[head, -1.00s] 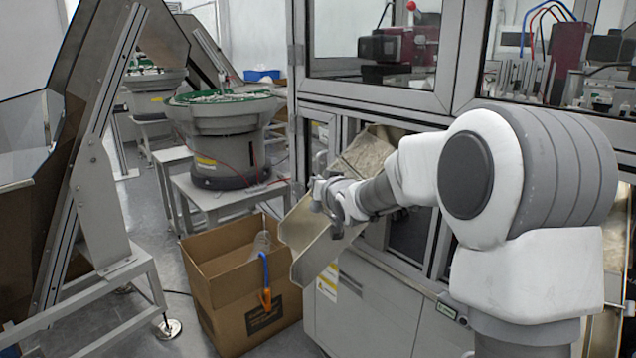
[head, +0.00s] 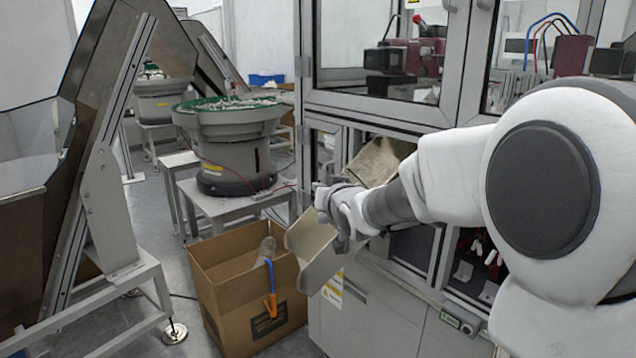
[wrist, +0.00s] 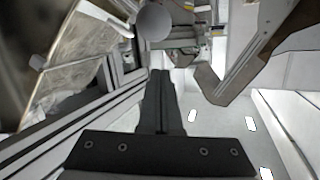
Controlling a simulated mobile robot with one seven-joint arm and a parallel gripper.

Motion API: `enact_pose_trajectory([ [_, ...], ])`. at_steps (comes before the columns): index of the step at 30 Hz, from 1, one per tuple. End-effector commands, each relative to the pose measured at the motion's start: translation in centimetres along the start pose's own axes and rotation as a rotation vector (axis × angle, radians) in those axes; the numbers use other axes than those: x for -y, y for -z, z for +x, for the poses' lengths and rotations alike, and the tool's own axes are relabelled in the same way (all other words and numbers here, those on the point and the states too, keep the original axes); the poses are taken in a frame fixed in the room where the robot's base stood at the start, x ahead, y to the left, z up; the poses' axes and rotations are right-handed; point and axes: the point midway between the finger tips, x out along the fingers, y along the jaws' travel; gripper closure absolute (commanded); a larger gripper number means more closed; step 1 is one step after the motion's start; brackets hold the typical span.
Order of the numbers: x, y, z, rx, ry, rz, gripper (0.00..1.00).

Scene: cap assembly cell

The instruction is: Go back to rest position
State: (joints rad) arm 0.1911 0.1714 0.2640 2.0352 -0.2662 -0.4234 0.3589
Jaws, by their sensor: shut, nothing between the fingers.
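My gripper (head: 326,200) is at the end of my white and grey arm, which reaches in from the right in the head view. It is in front of the metal chute (head: 325,258) at the machine's side opening. I cannot tell whether it touches the chute. In the wrist view the dark fingers of my gripper (wrist: 160,75) are together with nothing between them.
A cardboard box (head: 235,300) stands on the floor below the chute, with a blue and orange tool (head: 270,285) on its edge. A bowl feeder (head: 230,145) stands behind. The glazed machine cabinet (head: 390,112) is close to my arm. A slanted metal frame (head: 105,200) is at left.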

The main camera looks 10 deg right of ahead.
Motion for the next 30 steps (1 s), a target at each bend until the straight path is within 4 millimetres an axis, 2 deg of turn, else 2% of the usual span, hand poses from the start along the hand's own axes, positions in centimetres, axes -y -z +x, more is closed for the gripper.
enact_pose_trajectory([
  [3,0.3,0.1,-1.7,-0.001,0.000,-0.002,1.00],
  [11,0.3,-0.2,-3.7,0.019,-0.017,-0.012,1.00],
  [14,-0.1,-0.6,-5.7,0.073,-0.061,-0.039,1.00],
  [20,-1.8,-2.6,-13.1,0.265,-0.191,-0.094,1.00],
  [24,-2.6,-5.0,-19.2,0.416,-0.255,-0.102,1.00],
  [30,-2.6,-9.2,-27.7,0.627,-0.281,-0.086,1.00],
])
